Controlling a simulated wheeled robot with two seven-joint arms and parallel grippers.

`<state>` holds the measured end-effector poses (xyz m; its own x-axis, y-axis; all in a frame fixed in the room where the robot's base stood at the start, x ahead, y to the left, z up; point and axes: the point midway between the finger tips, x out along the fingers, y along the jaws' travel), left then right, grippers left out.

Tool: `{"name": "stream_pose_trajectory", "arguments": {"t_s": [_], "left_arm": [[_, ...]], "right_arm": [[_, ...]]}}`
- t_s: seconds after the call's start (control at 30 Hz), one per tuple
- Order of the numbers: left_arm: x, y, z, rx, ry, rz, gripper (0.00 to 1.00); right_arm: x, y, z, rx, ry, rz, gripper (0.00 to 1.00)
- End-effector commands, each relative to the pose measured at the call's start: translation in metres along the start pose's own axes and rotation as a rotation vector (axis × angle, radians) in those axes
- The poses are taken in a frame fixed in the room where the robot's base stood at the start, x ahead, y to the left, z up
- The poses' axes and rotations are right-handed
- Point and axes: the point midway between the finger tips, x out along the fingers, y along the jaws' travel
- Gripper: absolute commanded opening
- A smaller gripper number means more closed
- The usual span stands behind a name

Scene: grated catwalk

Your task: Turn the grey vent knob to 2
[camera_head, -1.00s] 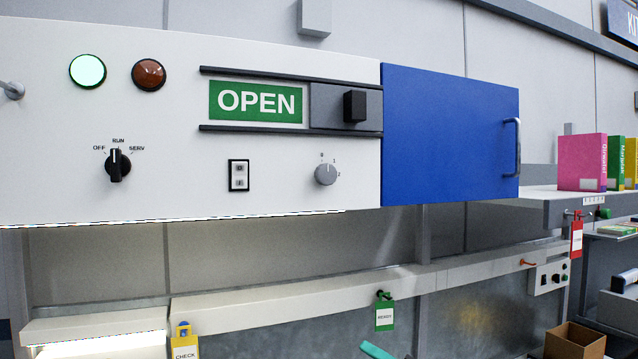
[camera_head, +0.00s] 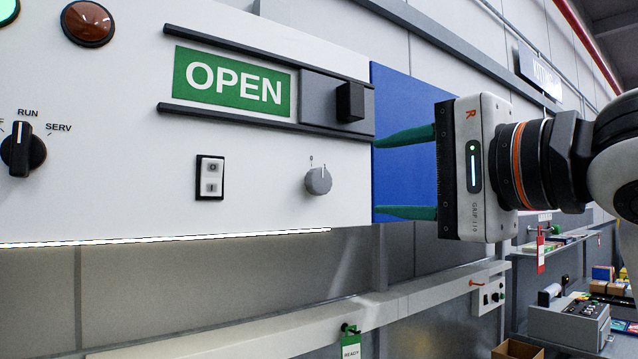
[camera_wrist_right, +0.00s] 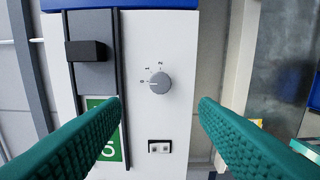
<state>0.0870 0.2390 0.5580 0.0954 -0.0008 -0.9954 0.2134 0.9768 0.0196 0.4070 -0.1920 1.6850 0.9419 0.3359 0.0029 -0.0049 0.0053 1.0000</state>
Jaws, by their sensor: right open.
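The grey vent knob (camera_head: 318,181) is a small round dial on the white panel, below the OPEN sign. In the right wrist view the knob (camera_wrist_right: 160,83) shows marks 0, 1 and 2, and its pale pointer line is at 0. My right gripper (camera_head: 378,176) is open and empty, to the right of the knob at about its height, with green fingers pointing left. In the right wrist view its fingers (camera_wrist_right: 160,105) stand apart on either side of the knob, not touching it. In the head view only the 0 mark is readable. My left gripper is not in view.
A black slider handle (camera_head: 350,102) sticks out above the knob, beside the green OPEN sign (camera_head: 232,82). A rocker switch (camera_head: 209,177) and a black selector (camera_head: 22,149) sit to the left. A blue door (camera_head: 402,110) is behind my right gripper. The panel around the knob is bare.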

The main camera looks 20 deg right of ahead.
Motion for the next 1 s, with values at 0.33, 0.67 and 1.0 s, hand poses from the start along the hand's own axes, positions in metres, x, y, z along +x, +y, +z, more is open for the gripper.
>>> {"name": "stream_pose_trajectory", "arguments": {"t_s": [0.33, 0.67, 1.0], "left_arm": [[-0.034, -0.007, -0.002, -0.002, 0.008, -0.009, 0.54], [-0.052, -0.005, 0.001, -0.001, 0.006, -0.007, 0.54], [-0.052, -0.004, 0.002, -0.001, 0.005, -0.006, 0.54]], "right_arm": [[0.068, 0.004, -0.001, 0.007, 0.005, -0.009, 0.55], [0.110, 0.001, -0.001, 0.007, 0.005, -0.005, 0.55], [0.114, -0.001, -0.001, 0.006, 0.006, -0.003, 0.55]]}}
